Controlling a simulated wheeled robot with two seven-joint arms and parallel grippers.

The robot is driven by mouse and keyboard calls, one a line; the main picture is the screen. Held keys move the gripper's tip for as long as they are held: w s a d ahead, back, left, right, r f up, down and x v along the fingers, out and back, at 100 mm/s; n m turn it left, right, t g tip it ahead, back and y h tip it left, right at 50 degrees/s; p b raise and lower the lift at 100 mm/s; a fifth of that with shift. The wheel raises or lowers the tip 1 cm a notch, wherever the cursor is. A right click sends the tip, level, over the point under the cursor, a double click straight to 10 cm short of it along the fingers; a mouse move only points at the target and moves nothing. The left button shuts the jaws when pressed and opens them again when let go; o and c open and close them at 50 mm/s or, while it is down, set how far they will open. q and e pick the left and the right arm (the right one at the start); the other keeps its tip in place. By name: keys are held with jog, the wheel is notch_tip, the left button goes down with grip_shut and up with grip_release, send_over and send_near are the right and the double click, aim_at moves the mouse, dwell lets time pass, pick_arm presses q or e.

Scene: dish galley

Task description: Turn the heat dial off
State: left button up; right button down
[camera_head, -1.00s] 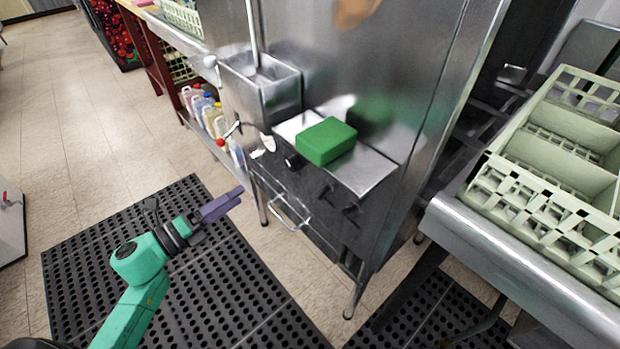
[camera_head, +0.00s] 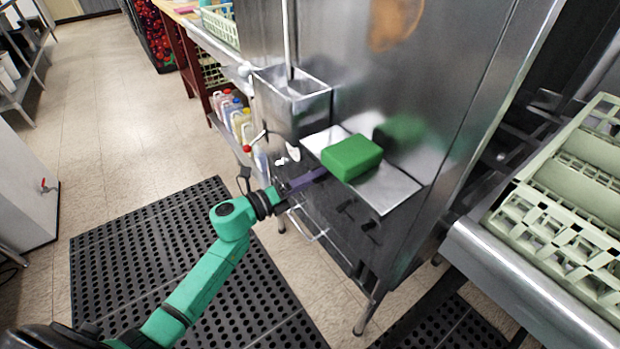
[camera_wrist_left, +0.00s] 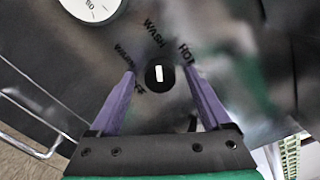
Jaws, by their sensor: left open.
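The heat dial (camera_wrist_left: 160,75) is a round black knob with a white mark, on the steel front panel in the left wrist view. Labels around it read "WASH", "HOT" and a partly covered word at the left. My left gripper (camera_wrist_left: 160,84) is open, with one purple finger on each side of the dial; whether they touch it I cannot tell. In the head view my left gripper (camera_head: 306,180) is at the machine's front panel, just below the green block, and hides the dial. My right gripper is in neither view.
A green block (camera_head: 351,157) lies on the steel ledge above the panel. Two dark knobs (camera_head: 369,225) and a bar handle (camera_head: 308,226) are close by. A white gauge (camera_wrist_left: 93,8) is above left of the dial. A rack (camera_head: 562,228) stands right.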

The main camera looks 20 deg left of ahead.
pick_arm(q)
grip_shut()
jog(key=shift+n+p, duration=6)
jog(key=shift+n, duration=6)
grip_release()
